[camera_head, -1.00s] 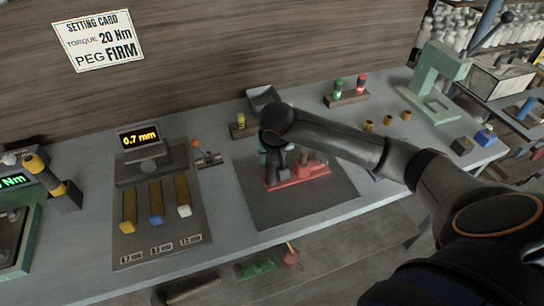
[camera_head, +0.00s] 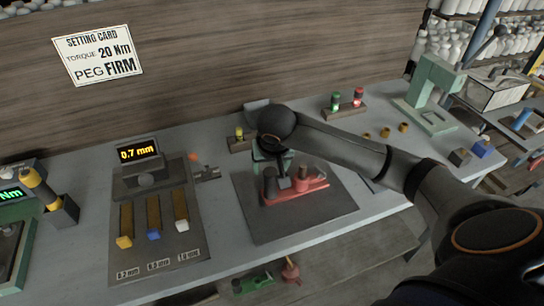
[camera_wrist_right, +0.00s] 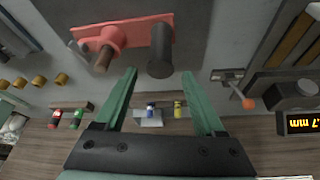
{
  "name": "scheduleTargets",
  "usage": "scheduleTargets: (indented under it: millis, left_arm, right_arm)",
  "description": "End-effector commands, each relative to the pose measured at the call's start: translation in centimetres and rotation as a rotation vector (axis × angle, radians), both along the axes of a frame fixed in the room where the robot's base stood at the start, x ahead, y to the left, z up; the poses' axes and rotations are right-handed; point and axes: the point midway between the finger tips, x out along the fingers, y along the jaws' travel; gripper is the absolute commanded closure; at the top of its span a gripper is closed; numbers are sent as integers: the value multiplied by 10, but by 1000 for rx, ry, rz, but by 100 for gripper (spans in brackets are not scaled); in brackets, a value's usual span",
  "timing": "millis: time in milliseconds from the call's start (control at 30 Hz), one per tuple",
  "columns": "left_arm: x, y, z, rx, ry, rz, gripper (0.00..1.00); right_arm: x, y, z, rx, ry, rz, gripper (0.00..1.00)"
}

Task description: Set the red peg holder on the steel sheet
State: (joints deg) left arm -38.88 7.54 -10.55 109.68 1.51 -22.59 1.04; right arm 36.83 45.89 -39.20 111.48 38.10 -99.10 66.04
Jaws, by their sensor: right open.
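The red peg holder (camera_head: 311,187) rests flat on the dark grey steel sheet (camera_head: 335,212) on the bench. It carries short upright cylinders, one dark and one brown-topped. In the right wrist view the holder (camera_wrist_right: 134,32) lies just beyond my fingertips, on the sheet (camera_wrist_right: 85,10). My right gripper (camera_head: 277,166) is over the back of the holder. In the wrist view its green fingers (camera_wrist_right: 158,73) are spread wide with nothing clamped between them. The arm and gripper hide part of the holder's back. My left gripper is not in view.
A gauge station reading 0.7 mm (camera_head: 140,152) with coloured sliders stands left of the sheet. A green and red lamp block (camera_head: 346,113) and brass bushes (camera_head: 385,132) are at the back right, near a green press (camera_head: 433,95).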

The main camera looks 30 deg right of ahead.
Motion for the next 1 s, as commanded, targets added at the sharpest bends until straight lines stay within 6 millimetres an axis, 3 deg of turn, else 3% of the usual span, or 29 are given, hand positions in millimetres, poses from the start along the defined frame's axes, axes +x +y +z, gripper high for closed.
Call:
scheduleTargets:
  millis: [200, 400, 1000]
  left_arm:
    - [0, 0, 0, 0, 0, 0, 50]
    - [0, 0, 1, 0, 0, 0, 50]
    - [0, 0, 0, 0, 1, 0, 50]
  right_arm:
    - [-16, 9, 45, 2, -4, 2, 29]
    - [-26, 14, 70, 1, -3, 1, 29]
    - [-29, 14, 77, 0, 1, -1, 29]
